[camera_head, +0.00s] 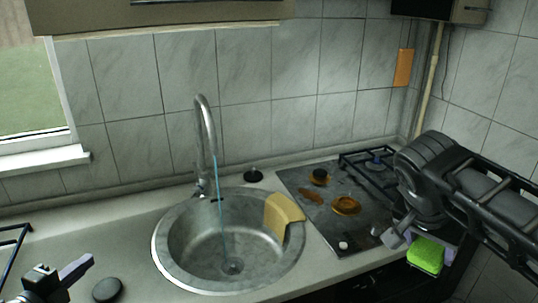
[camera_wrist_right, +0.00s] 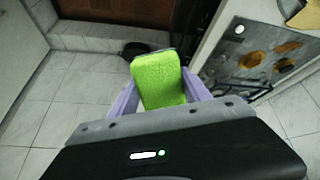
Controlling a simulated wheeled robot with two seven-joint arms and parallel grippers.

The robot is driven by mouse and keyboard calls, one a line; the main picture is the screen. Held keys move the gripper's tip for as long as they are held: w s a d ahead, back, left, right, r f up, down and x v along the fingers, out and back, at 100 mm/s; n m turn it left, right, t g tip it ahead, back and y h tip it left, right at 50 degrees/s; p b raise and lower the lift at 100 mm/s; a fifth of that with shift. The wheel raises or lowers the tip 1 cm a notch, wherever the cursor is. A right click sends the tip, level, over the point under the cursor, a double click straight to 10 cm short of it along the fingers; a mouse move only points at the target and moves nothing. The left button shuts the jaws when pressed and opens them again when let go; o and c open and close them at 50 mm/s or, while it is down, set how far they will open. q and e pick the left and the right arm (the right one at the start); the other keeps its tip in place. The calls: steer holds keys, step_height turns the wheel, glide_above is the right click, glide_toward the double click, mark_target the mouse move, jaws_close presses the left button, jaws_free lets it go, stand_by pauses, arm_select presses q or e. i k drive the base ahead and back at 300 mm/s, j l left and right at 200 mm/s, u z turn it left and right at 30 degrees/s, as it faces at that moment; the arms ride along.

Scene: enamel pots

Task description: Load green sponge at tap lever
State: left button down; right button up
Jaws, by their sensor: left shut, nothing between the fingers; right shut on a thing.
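The green sponge (camera_head: 427,256) is held in my right gripper (camera_head: 420,245), low at the right, in front of the stove. In the right wrist view the sponge (camera_wrist_right: 160,80) sits between the two purple fingers of my right gripper (camera_wrist_right: 160,95). The tap (camera_head: 207,140) rises behind the round sink, with a thin blue stream falling from it. Its lever (camera_head: 203,188) seems to be at the tap's base, small and hard to make out. My left gripper (camera_head: 76,268) is shut and empty at the lower left, left of the sink.
The sink (camera_head: 180,250) has a yellow cloth-like thing (camera_head: 283,215) over its right rim. A stained stove (camera_head: 325,215) lies right of it. A black round thing (camera_head: 107,289) is near my left gripper, and a dark plug-like thing (camera_head: 253,175) is behind the sink.

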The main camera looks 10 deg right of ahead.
mark_target(197, 183)
steer(key=i+l, duration=0.75)
steer(key=i, duration=0.1)
